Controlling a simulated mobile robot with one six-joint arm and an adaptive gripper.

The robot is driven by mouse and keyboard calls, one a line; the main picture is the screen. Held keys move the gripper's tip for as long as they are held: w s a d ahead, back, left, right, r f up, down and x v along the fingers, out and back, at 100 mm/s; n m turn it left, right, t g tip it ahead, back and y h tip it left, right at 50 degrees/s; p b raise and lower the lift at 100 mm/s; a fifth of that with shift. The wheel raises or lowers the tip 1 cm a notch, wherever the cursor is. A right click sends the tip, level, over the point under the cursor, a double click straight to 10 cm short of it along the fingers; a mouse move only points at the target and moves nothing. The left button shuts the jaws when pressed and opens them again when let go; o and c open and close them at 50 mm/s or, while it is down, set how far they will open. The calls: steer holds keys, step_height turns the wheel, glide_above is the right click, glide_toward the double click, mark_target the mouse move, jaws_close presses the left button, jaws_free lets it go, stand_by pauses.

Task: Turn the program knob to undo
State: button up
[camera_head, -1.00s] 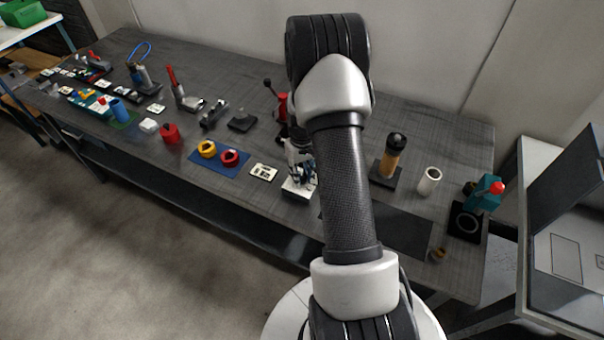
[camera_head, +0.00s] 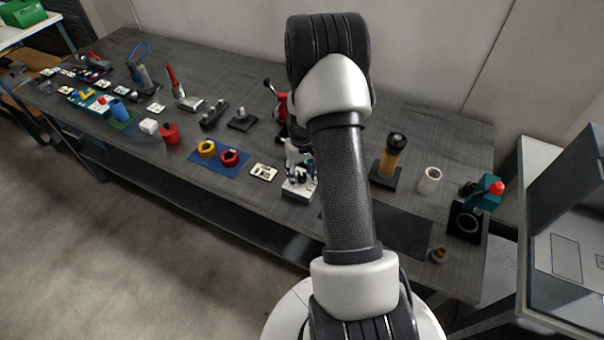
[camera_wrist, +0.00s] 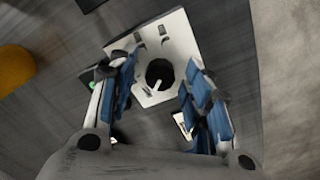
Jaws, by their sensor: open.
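The program knob (camera_wrist: 161,72) is a round black knob with a white pointer, on a white panel (camera_wrist: 178,42) in the wrist view. Its pointer slants toward the lower left of that picture. My gripper (camera_wrist: 160,78) is open, with one blue-padded finger on each side of the knob and visible gaps between. I cannot tell how far above the panel the fingertips are. In the head view, my gripper (camera_head: 299,165) is just over the white panel box (camera_head: 297,191), partly covering it; the knob cannot be made out there.
Left of the panel lie a white card (camera_head: 263,172) and a blue mat (camera_head: 232,171) with yellow and red rings. A black-based post with a tan handle (camera_head: 391,160) and a white cylinder (camera_head: 429,180) stand to the right. My arm hides part of the bench.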

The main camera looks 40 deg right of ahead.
mark_target(302, 175)
step_height(302, 175, up, 12)
stand_by(0.4)
stand_by(0.4)
steer(key=s+a+r+n+t, duration=0.1)
steer(key=s+a+r, duration=0.2)
steer(key=a+r, duration=0.5)
steer(key=s+a+r+n+t, duration=0.1)
steer(key=s+a+r, duration=0.1)
steer(key=a+r, duration=0.6)
steer(key=s+a+r+t, duration=0.1)
steer(key=s+a+r, duration=0.1)
steer(key=s+a, duration=0.3)
steer(key=s+a+r+n+t, duration=0.1)
steer(key=s+a+r, duration=0.1)
steer(key=s+a, duration=0.4)
steer(key=s, duration=0.4)
steer(key=shift+s+t, duration=0.2)
steer(key=shift+t, duration=0.1)
